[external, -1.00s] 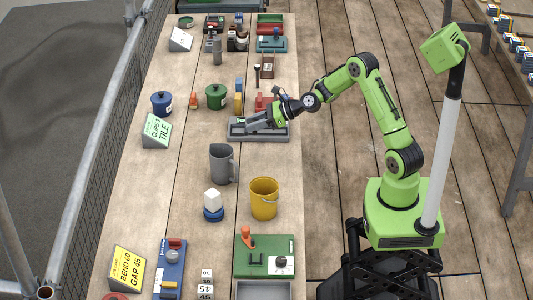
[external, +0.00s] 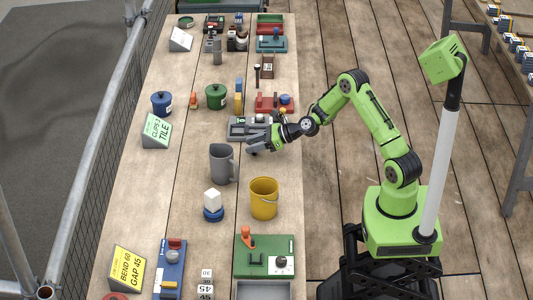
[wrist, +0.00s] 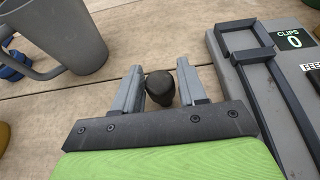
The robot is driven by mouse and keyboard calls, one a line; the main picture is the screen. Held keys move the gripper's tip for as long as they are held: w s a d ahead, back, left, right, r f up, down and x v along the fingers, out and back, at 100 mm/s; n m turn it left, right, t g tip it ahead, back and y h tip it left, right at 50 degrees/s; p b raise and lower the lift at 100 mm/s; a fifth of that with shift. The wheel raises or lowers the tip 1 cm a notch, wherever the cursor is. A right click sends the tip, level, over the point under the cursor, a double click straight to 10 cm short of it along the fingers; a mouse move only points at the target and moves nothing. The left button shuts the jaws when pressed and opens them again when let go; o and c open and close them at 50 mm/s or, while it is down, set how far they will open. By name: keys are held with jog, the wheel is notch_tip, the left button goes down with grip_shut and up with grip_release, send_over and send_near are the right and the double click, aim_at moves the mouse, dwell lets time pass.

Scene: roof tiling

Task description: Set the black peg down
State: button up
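The black peg (wrist: 160,88) shows in the wrist view as a dark rounded end between the two grey fingers of my gripper (wrist: 161,91). The fingers sit close against it on both sides, so my gripper looks shut on it. The peg's lower part is hidden, and I cannot tell whether it touches the table. In the external view my gripper (external: 255,147) is low over the table (external: 190,190), between the grey clip station (external: 238,128) and the grey mug (external: 222,165).
In the wrist view the clip station (wrist: 245,62), with a "CLIPS 0" display (wrist: 291,39), is close on the right. A yellow bucket (external: 264,199) stands nearer. Bare table lies left of the mug.

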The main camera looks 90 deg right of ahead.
jog(key=shift+o, duration=1.4)
